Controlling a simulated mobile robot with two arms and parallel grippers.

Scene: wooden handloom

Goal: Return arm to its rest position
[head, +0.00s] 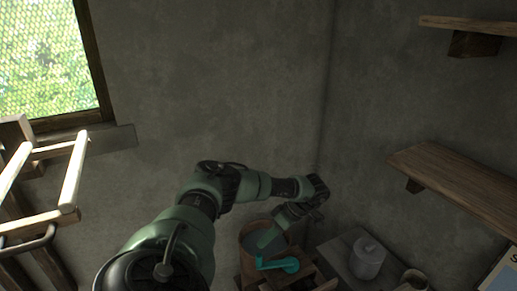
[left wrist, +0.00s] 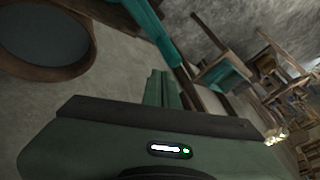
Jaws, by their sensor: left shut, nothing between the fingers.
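My left arm reaches in from the bottom of the head view and bends down at the wrist. My left gripper (head: 266,241) points down and left over a round wooden bucket (head: 247,262). In the left wrist view its fingers (left wrist: 161,88) are shut together with nothing between them. The bucket, with a grey surface inside, also shows at the top left of that view (left wrist: 84,66). A teal object with a curved end (head: 284,264) is close to the fingertips in the head view. In the wrist view a teal bar (left wrist: 150,26) lies beyond the fingers, apart from them. My right gripper is not visible.
A wooden loom frame (head: 72,178) stands at the left under a window. A small table (head: 343,254) right of the bucket holds a pale lidded jar (head: 367,258). Wall shelves (head: 458,182) jut out at the right.

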